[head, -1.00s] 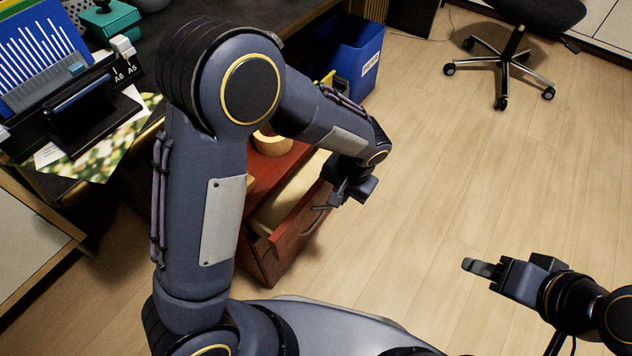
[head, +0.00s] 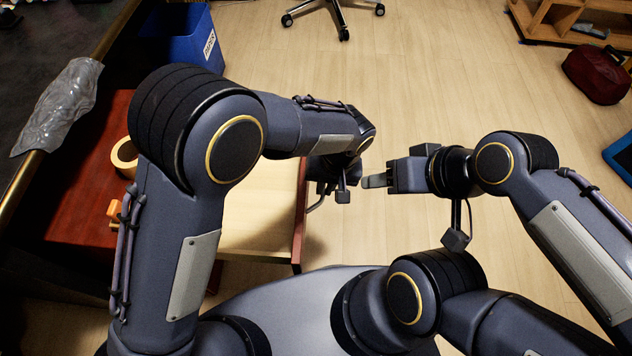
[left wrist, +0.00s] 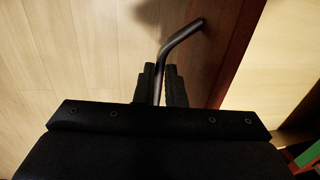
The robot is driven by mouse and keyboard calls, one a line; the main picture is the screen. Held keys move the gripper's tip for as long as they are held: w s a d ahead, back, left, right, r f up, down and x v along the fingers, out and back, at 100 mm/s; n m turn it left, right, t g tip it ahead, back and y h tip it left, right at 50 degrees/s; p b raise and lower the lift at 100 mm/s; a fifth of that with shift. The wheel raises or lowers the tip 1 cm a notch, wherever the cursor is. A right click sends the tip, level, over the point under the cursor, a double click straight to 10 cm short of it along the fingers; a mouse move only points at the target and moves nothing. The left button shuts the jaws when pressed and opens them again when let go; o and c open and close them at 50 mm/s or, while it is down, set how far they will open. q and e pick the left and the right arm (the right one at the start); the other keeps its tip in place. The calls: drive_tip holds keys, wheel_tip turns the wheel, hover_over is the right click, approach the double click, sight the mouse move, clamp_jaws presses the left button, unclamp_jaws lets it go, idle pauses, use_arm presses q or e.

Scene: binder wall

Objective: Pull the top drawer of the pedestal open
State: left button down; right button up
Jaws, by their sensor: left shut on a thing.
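The red-brown pedestal (head: 88,200) stands at the left in the head view, partly hidden by my left arm. Its top drawer (head: 262,212) is pulled out, with pale inside and a reddish front (head: 300,215). My left gripper (head: 330,188) is at the drawer front. In the left wrist view its fingers (left wrist: 160,84) are shut on the dark bent handle (left wrist: 182,38), which sticks out beyond the fingertips. My right gripper (head: 374,181) is just right of the left one, apart from the drawer; its finger gap cannot be made out.
A tape roll (head: 124,156) and an orange object (head: 114,209) lie on the pedestal. A blue bin (head: 185,38) stands behind it. A dark desk (head: 60,40) with a crumpled grey item (head: 62,102) is at left.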

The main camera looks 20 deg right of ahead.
idle(0.3)
use_arm(q)
drive_tip(key=c, duration=1.5)
unclamp_jaws()
drive_tip(key=shift+r, duration=0.15)
wheel_tip(320, 180, up, 8)
drive_tip(key=d+p, duration=0.1)
drive_tip(key=p, duration=0.4)
drive_tip(key=shift+s+d+f+p, duration=0.15)
drive_tip(key=shift+s+f+p, duration=0.1)
drive_tip(key=shift+p, duration=0.1)
